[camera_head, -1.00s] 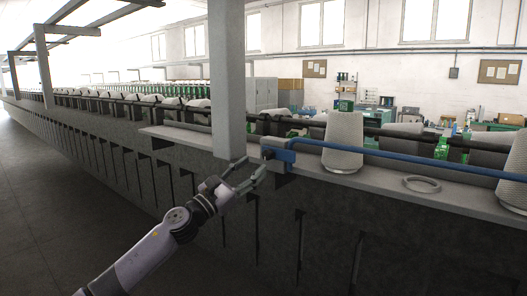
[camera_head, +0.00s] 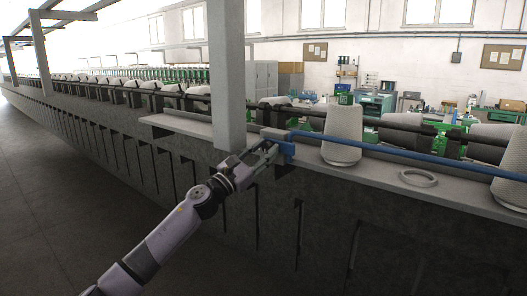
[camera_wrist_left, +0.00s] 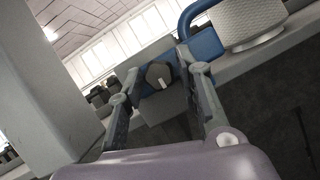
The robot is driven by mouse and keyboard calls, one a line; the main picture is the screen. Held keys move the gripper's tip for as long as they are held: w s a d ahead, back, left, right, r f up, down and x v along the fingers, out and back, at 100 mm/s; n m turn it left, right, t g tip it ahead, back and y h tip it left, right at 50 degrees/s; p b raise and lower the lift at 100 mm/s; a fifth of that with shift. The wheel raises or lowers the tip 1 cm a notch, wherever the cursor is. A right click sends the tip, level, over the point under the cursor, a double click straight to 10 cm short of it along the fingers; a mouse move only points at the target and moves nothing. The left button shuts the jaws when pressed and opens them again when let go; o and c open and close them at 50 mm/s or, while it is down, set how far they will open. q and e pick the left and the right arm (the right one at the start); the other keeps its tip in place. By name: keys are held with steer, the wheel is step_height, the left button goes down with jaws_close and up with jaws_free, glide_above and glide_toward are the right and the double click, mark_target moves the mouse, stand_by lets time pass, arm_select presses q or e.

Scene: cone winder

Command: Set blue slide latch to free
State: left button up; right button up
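The blue latch bracket (camera_head: 289,149) sits at the left end of the blue rail, on the front of the machine beside the grey post. In the left wrist view, a dark round knob (camera_wrist_left: 158,74) with a white mark stands in front of a blue plate. My left gripper (camera_head: 266,151) has reached the bracket. In the left wrist view, its fingers (camera_wrist_left: 160,72) stand apart on either side of the knob, with a gap visible on each side. The gripper hides part of the bracket in the head view. My right gripper is not in view.
The grey post (camera_head: 226,75) rises just left of my gripper. The blue rail (camera_head: 400,154) runs right past a white yarn cone (camera_head: 342,135). A pale ring (camera_head: 418,178) lies on the grey ledge (camera_head: 375,172). The dark floor at left is clear.

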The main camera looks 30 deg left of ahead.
mark_target(261, 137)
arm_select(q)
steer(key=c, duration=0.7)
steer(key=a+b, duration=0.4)
steer(key=a, duration=0.1)
steer(key=shift+w+a+r, duration=0.1)
steer(key=shift+w+a, duration=0.05)
stand_by(0.3)
